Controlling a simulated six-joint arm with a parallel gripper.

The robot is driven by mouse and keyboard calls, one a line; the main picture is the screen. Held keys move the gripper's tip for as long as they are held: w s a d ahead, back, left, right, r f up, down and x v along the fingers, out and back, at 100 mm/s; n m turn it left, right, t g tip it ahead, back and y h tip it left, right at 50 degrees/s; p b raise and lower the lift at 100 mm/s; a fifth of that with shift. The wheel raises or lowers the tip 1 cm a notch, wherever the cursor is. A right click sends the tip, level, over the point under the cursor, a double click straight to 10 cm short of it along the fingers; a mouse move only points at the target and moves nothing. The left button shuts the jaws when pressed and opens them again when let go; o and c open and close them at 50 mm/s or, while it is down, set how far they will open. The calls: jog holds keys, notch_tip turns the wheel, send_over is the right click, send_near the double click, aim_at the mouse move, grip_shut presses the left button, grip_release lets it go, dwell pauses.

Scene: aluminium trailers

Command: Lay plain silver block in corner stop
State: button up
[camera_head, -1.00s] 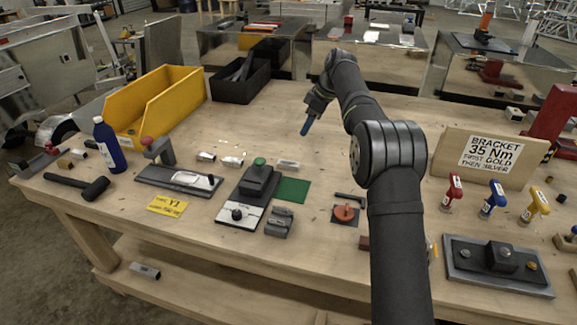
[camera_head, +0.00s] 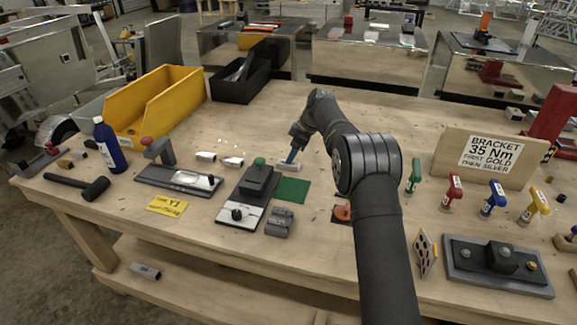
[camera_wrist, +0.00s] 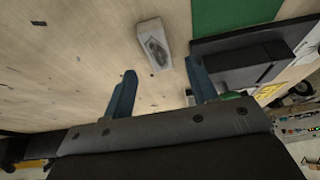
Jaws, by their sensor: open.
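My gripper (camera_head: 292,156) is open, blue fingers pointing down, just above a silver block (camera_head: 288,166) behind the green mat. In the wrist view the gripper (camera_wrist: 162,70) is empty, and the block (camera_wrist: 153,43) lies on the table just beyond the fingertips. A dark patch shows on its face; I cannot tell if it is a marking. Two other silver blocks (camera_head: 206,156) (camera_head: 232,161) lie further left. Part of another block (camera_wrist: 190,97) shows between the fingers. I cannot tell for certain which fixture is the corner stop; a dark fixture with a green knob (camera_head: 258,180) stands left of the mat.
The green mat (camera_head: 292,190) lies flat in front of the block. A plate fixture (camera_head: 165,178), a yellow card (camera_head: 167,206) and a black mallet (camera_head: 95,188) lie to the left. A yellow bin (camera_head: 172,105) and a black bin (camera_head: 235,85) stand behind.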

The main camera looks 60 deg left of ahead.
jog(key=x, duration=0.4)
jog(key=shift+w+f, duration=0.1)
jog(key=shift+f, duration=0.15)
grip_shut()
jog(key=shift+r, duration=0.1)
